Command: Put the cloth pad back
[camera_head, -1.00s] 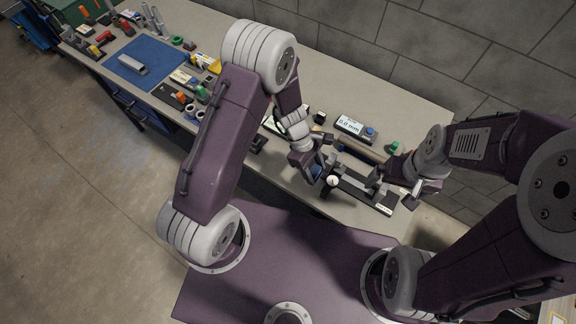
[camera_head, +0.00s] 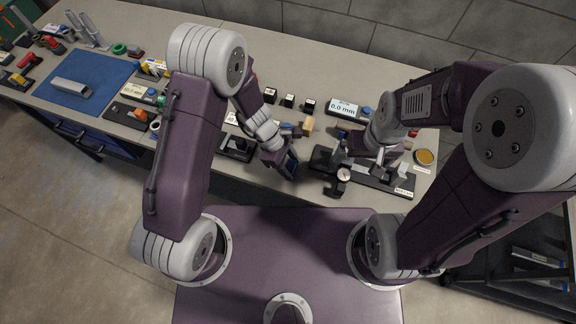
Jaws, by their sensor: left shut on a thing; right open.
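My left gripper (camera_head: 284,168) is at the front edge of the bench, to the left of the black gauge fixture and apart from it. It is shut on a small dark blue piece (camera_head: 291,163), seemingly the cloth pad, largely hidden by the jaws. My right gripper (camera_head: 378,160) is open over the gauge fixture (camera_head: 368,183); its fingers are partly hidden by its wrist, and I cannot tell whether it touches the fixture. A round dial (camera_head: 344,174) sits at the fixture's left end.
A display reading 0.0 mm (camera_head: 343,107) stands behind the fixture. Several small black blocks (camera_head: 288,101) stand behind my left gripper. A blue mat (camera_head: 83,80) with a grey bar lies at the left. An orange round dish (camera_head: 425,157) sits at the right end.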

